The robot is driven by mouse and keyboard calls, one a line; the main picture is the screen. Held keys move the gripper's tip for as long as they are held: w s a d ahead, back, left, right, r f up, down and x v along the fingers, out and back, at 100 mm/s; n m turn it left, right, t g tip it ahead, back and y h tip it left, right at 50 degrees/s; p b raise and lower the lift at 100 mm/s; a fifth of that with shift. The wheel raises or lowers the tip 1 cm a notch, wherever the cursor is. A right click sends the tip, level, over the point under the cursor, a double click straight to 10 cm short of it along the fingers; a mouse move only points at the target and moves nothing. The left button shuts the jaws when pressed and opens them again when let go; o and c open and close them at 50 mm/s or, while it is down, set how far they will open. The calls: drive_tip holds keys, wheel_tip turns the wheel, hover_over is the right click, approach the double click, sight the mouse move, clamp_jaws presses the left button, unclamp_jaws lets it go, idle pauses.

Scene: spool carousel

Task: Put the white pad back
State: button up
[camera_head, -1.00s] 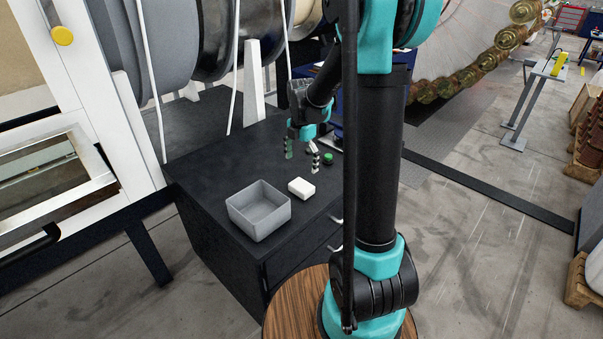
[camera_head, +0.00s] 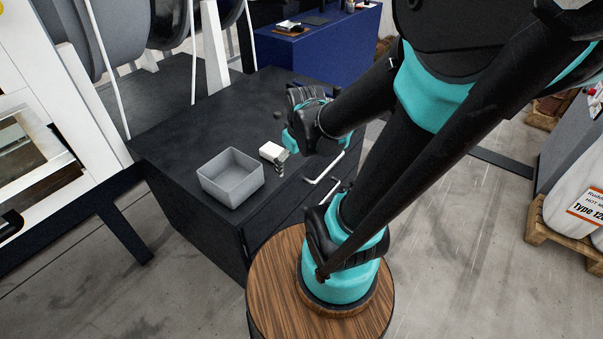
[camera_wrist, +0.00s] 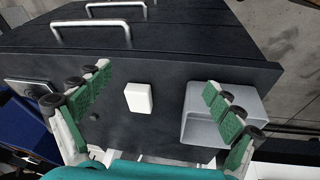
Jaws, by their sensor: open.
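The white pad (camera_head: 272,151) is a small white block lying on the black cabinet top (camera_head: 195,125), just beside the grey open bin (camera_head: 231,181). My gripper (camera_head: 286,152) hangs over the cabinet's drawer side, close to the pad. One finger partly overlaps the pad in the head view. In the wrist view my gripper (camera_wrist: 157,80) is open, and the pad (camera_wrist: 139,97) shows between its fingers, not held. The right finger covers part of the bin (camera_wrist: 262,98) there. The head view does not show the bin holding anything.
The cabinet's drawer handles (camera_head: 324,168) stick out at the front. A blue table (camera_head: 330,36) with items on it stands behind. The far cabinet top is mostly clear.

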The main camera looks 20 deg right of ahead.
drive_tip(key=s+m, duration=0.1)
drive_tip(key=s+f+m, duration=0.1)
drive_tip(key=m, duration=0.1)
drive_tip(key=s+m, duration=0.1)
drive_tip(key=shift+s+d+f+m+t, duration=0.25)
drive_tip(key=shift+s+f+m+t, duration=0.05)
drive_tip(key=shift+s+f, duration=0.1)
idle(0.9)
